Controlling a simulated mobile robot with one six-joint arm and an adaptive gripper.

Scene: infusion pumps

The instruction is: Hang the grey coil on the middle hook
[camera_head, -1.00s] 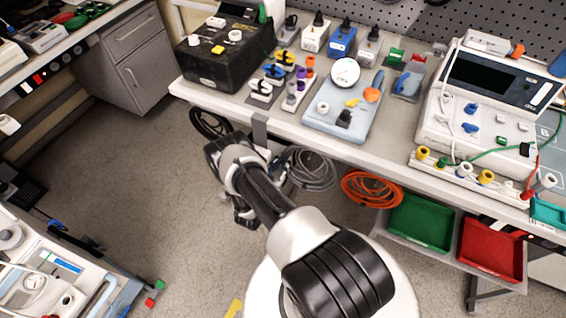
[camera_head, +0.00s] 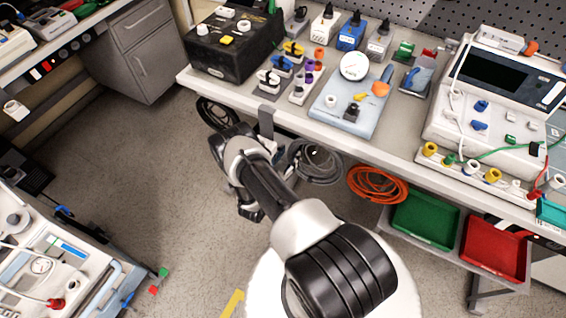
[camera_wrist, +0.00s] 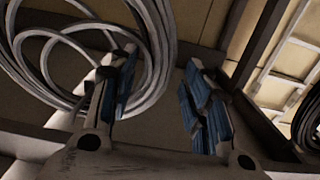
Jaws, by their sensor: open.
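The grey coil (camera_head: 322,164) hangs below the table's front edge, between the other coils, just right of my wrist. In the wrist view the grey coil (camera_wrist: 38,68) fills the upper left as large loops. My gripper (camera_wrist: 160,78) is open. Its left finger overlaps the right side of the loops, and the right finger is clear of them. I cannot tell whether the left finger touches the coil. No coil is visibly clamped between the fingers. I cannot make out the middle hook.
A black coil (camera_head: 211,114) hangs to the left and an orange coil (camera_head: 376,186) to the right. The worktop (camera_head: 290,112) above carries instruments. Green (camera_head: 424,222) and red (camera_head: 494,250) trays sit lower right. A trolley (camera_head: 60,265) stands lower left, with open floor between.

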